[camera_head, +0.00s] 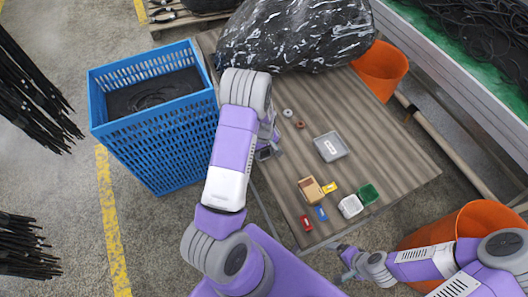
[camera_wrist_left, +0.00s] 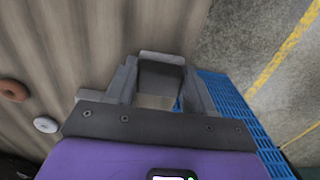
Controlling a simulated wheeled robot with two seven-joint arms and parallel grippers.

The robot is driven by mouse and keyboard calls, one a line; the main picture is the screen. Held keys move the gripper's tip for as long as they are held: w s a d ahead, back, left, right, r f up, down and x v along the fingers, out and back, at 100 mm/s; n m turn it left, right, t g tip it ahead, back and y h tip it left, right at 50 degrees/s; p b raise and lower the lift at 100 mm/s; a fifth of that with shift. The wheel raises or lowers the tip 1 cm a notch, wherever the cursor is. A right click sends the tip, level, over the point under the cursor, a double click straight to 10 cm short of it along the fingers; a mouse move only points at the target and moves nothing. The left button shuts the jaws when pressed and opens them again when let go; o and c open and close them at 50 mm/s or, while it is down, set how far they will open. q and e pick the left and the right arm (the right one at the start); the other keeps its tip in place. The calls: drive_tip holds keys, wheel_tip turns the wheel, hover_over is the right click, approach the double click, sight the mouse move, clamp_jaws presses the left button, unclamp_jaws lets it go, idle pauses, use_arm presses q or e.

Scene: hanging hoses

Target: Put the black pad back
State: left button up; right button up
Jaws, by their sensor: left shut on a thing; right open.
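The black pad (camera_wrist_left: 161,78) is a dark block held between the two fingers of my left gripper (camera_wrist_left: 160,88) in the left wrist view. In the head view my left gripper (camera_head: 268,150) is at the left edge of the wooden table (camera_head: 350,100), partly hidden by my forearm, and the dark pad barely shows there. My right gripper (camera_head: 344,262) is open and empty, low near the table's front edge.
A grey tray (camera_head: 331,147) with a white label lies on the table. Small boxes and coloured blocks, including a green box (camera_head: 368,193), sit near the front. Two rings (camera_head: 288,112) lie behind. A black bag (camera_head: 296,36) fills the back. A blue crate (camera_head: 155,120) stands left.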

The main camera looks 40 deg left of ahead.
sight(264, 152)
use_arm(q)
drive_tip(key=shift+r, duration=0.1)
drive_tip(key=o, duration=0.5)
drive_tip(key=shift+f, duration=0.2)
drive_tip(key=o, duration=0.4)
drive_tip(key=shift+o, duration=0.2)
drive_tip(key=shift+r, duration=0.6)
wheel_tip(264, 152, up, 11)
drive_tip(key=p, duration=0.2)
drive_tip(key=shift+r, duration=0.15)
